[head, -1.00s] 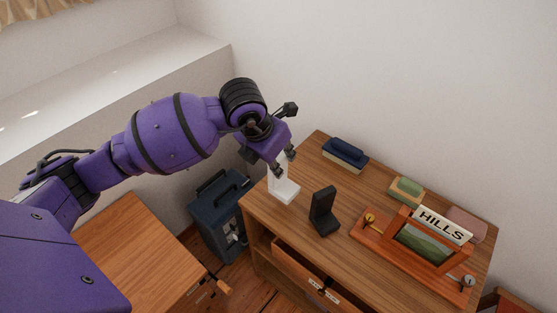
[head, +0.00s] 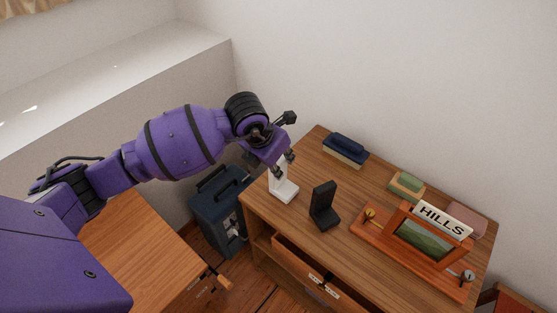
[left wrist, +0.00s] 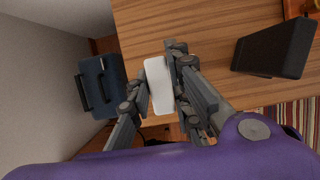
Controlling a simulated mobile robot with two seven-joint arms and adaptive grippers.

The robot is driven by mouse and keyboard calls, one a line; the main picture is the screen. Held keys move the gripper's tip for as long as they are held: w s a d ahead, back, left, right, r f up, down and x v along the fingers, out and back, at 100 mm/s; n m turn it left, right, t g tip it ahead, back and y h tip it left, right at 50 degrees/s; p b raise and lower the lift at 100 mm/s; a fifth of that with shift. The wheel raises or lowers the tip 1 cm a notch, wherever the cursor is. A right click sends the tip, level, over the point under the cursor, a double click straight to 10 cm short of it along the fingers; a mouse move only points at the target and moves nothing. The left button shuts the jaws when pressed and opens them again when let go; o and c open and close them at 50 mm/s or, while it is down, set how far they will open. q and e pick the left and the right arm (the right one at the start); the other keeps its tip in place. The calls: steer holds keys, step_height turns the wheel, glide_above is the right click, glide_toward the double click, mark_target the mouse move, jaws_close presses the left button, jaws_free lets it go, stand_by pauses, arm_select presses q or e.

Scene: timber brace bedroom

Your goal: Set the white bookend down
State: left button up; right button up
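The white bookend (head: 284,190) is upright at the left end of the wooden dresser top, its base at or just above the surface; I cannot tell if it touches. My left gripper (head: 283,162) is at its upper part from above, with its fingers shut on it. In the left wrist view the bookend (left wrist: 159,86) shows as a pale block between the fingers of the left gripper (left wrist: 160,75). A black bookend (head: 323,208) stands to its right, apart from it. My right gripper is not in view.
The dresser top (head: 300,222) also holds a navy box-like stack (head: 345,150), a green block (head: 407,186), a pink block (head: 467,218) and an orange wooden frame stand (head: 425,240) with a HILLS sign. A drawer (head: 310,270) is partly open below. A dark blue case (head: 217,210) stands left.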

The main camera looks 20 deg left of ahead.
arm_select(q)
steer(key=o, duration=0.4)
